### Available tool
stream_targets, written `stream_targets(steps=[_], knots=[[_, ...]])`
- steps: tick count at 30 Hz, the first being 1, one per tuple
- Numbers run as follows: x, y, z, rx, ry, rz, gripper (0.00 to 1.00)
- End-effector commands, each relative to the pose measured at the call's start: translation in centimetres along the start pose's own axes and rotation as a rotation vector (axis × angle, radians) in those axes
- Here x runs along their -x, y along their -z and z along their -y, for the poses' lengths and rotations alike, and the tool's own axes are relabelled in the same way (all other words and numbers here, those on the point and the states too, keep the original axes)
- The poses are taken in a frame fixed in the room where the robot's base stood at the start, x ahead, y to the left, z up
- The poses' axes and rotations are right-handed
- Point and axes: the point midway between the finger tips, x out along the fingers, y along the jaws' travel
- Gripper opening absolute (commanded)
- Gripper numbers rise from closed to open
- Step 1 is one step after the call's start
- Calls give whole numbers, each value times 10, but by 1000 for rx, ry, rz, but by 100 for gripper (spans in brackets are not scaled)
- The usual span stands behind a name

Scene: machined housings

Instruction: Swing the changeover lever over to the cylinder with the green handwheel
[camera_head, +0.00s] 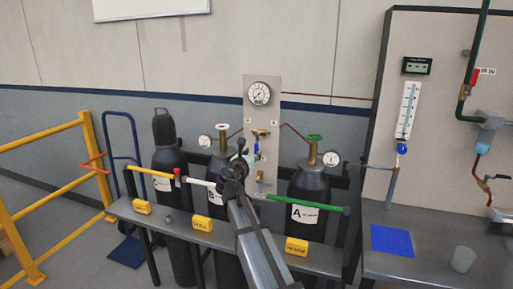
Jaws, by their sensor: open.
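A grey panel (249,105) on the wall carries a round gauge and brass valve fittings (260,133). The green handwheel (314,138) tops the right cylinder (308,184), labelled A. My gripper (242,153) is open, just left of the blue lever in the picture. Whether it touches the lever cannot be told.
A rail with yellow, white and green sections (328,208) crosses in front of the cylinders. Gauges (331,158) sit beside the cylinder valves. A capped cylinder (164,130) stands left. A bench (415,258) with a blue mat and a cup is at right.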

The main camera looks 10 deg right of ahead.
Motion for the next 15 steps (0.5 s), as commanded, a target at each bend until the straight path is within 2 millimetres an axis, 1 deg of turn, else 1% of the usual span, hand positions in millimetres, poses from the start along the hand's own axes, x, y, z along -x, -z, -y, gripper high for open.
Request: stream_targets(steps=[1, 6, 10, 15], knots=[[-13, -2, -1, 0, 2, -1, 45], [-36, -1, -1, 0, 1, -1, 45], [-46, 0, 0, 0, 1, -1, 45], [-51, 0, 0, 0, 1, 0, 45]])
